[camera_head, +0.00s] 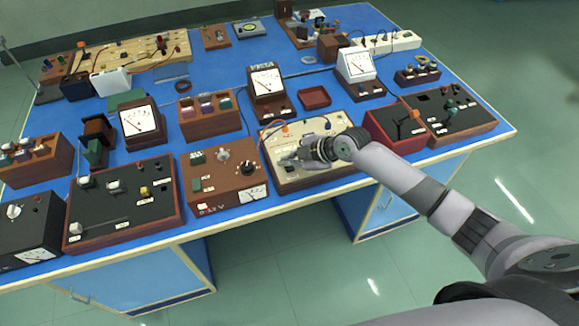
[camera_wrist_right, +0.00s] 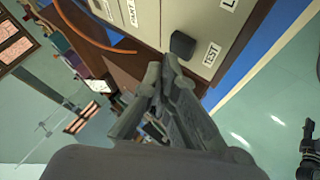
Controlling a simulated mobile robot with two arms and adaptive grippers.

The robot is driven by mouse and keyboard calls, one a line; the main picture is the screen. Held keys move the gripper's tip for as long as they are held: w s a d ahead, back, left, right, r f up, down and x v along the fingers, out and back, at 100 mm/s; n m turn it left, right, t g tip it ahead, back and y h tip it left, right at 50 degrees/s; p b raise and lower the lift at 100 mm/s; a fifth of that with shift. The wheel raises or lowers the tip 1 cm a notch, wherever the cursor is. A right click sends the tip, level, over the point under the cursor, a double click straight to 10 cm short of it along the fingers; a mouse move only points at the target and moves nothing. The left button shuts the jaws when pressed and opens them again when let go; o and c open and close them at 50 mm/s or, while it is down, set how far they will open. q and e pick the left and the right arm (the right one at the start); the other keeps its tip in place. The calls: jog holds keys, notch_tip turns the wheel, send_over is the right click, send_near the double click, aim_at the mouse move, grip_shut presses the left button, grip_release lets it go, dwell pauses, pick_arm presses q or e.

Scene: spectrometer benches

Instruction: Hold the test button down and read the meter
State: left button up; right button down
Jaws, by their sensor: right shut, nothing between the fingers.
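The cream panel (camera_head: 318,178) stands at the near edge of the blue bench, and my right gripper (camera_head: 287,160) is low over it. In the right wrist view a dark block-shaped button (camera_wrist_right: 182,45) sits on the panel beside a label (camera_wrist_right: 212,54) reading TEST. My right gripper (camera_wrist_right: 165,66) is shut and empty, its fingertips right at the button's edge. I cannot tell whether they touch it or whether it is pressed down. An upright meter (camera_head: 267,82) with a white dial stands behind the panel; its reading is too small to make out. My left gripper is not in view.
A wooden control box (camera_head: 225,180) with knobs stands left of the panel, and a dark red box (camera_head: 397,130) stands right. Other meters (camera_head: 140,121) (camera_head: 357,64) stand farther back. An orange wire (camera_wrist_right: 90,35) curves over the panel. A small red tray (camera_head: 314,97) lies behind.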

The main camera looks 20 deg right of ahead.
aim_at(289, 169)
jog(key=shift+f+b, duration=0.5)
jog(key=shift+f, duration=0.2)
dwell(0.6)
jog(key=shift+r, duration=0.1)
dwell(2.0)
jog(key=shift+r+p, duration=0.7)
jog(key=shift+r, duration=0.15)
notch_tip(289, 169, up, 5)
jog(key=p, duration=0.4)
dwell(0.3)
